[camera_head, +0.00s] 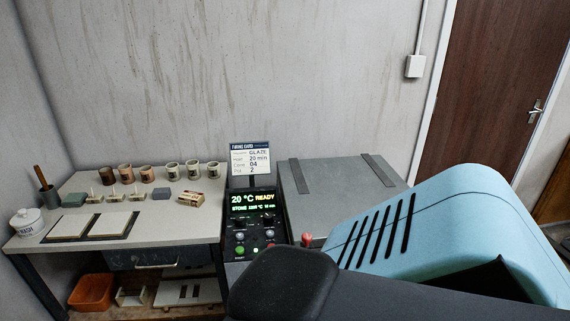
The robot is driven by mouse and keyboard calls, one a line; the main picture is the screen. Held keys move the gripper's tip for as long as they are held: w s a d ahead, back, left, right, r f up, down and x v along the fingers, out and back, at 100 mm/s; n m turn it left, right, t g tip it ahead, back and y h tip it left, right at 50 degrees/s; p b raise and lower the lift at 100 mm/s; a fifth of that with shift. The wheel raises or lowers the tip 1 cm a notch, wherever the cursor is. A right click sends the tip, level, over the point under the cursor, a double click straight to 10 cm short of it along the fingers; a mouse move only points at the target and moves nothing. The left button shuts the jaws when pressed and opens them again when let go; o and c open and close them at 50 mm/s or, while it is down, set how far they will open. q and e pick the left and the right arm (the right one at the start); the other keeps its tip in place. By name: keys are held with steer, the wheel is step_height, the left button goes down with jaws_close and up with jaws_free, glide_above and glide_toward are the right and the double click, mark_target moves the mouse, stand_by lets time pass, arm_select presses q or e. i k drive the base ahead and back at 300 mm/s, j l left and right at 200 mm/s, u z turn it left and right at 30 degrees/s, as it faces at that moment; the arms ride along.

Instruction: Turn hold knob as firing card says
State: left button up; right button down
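The firing card (249,160) stands upright on a holder behind the control panel. It reads GLAZE, 20 min, 04 and 2; its small labels are hard to read. The display (253,205) below shows 20 °C READY and a smaller line that seems to read STONE, a temperature and 10 min. The panel (254,235) under the display carries small dark knobs, including one at its upper right (268,219), and a green button (240,250). I cannot tell which is the hold knob or read its pointer. Neither gripper is in view; large blue and dark parts of my own arm fill the lower right.
A grey lidded kiln (341,183) stands right of the panel. A small red part (306,239) shows near its front, partly hidden. The table (188,228) at left holds cups, small blocks, tiles and a white jar (27,222). An orange bin (92,291) is below.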

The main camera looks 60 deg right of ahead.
mark_target(268, 218)
steer(key=z, duration=1.75)
